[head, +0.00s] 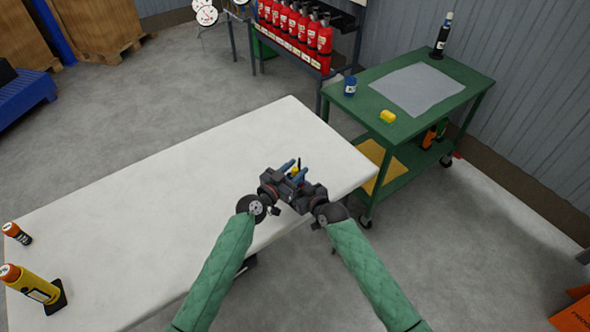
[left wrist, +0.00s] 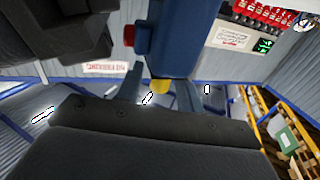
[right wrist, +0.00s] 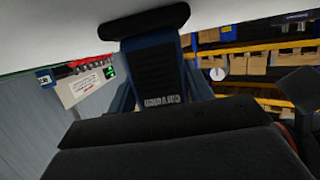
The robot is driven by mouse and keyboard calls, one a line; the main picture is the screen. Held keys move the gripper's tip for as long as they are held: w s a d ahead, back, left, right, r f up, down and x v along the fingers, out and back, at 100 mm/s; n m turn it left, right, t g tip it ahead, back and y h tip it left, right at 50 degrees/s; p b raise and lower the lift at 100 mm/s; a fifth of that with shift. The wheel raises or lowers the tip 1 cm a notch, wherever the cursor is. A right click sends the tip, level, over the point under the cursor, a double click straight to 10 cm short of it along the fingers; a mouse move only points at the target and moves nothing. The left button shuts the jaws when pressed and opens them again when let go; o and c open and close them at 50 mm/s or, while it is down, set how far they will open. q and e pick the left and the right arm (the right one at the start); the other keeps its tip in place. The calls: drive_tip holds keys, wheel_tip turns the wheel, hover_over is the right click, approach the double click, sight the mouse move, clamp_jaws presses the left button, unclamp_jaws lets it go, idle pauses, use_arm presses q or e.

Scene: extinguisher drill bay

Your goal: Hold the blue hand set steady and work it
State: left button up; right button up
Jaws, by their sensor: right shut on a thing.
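The blue hand set (head: 299,178) is held up between my two grippers, above the right end of the white table. My right gripper (head: 304,185) is shut on it; the right wrist view shows its dark ribbed face (right wrist: 155,75) between the fingers. My left gripper (head: 289,172) is open close beside it. In the left wrist view the blue body (left wrist: 185,40) has a red button (left wrist: 130,38) on its side and a yellow part (left wrist: 160,86) between my spread left fingers. Whether those fingers touch it, I cannot tell.
The white table (head: 180,200) carries an orange-capped canister (head: 17,233) and a yellow cylinder (head: 35,286) at left. A green cart (head: 470,75) at right holds a yellow block (head: 387,116) and a blue can (head: 350,86). Red extinguishers (head: 300,25) stand behind.

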use_arm(q)
clamp_jaws()
